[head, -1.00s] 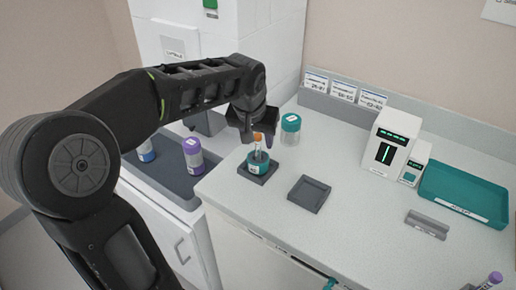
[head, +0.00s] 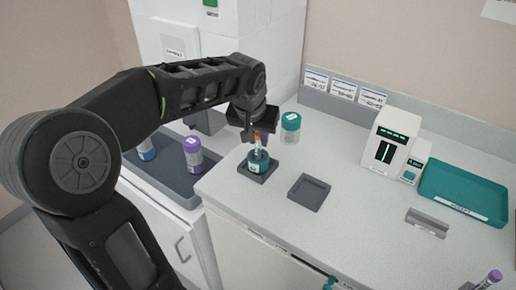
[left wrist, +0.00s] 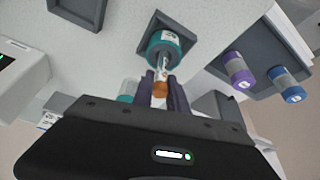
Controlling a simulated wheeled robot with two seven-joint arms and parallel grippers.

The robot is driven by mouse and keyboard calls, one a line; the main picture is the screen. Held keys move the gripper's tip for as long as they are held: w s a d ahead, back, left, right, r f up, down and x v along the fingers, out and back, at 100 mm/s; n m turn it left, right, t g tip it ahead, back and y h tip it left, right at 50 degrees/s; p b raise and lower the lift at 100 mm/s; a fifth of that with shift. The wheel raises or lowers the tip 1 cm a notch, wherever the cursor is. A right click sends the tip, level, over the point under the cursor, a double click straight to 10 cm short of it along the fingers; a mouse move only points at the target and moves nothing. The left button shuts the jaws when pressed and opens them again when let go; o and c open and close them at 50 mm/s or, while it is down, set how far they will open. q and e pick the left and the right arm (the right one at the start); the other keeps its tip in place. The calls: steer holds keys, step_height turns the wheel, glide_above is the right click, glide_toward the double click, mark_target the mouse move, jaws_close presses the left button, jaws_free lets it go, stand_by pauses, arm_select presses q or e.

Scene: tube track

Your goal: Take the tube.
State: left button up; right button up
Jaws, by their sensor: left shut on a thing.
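The tube (head: 257,146) is clear with a white label and an orange cap. It stands about upright over the teal-ringed jar (head: 258,166) on a dark square base; I cannot tell whether its lower end is inside. My left gripper (head: 257,138) is above the jar, with its fingers shut on the tube near the cap. In the left wrist view, the tube (left wrist: 161,73) runs from between the purple-grey fingers (left wrist: 161,91) toward the teal jar (left wrist: 163,48). My right gripper is not in view.
A teal-lidded jar (head: 290,128) stands close behind the gripper. An empty dark square base (head: 309,192) lies to the right. Purple (head: 193,154) and blue (head: 146,150) jars stand in the left tray. A white device (head: 391,145) and a teal tray (head: 462,192) are at right.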

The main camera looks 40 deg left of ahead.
arm_select(q)
jaws_close()
step_height(320, 180, up, 10)
stand_by(0.5)
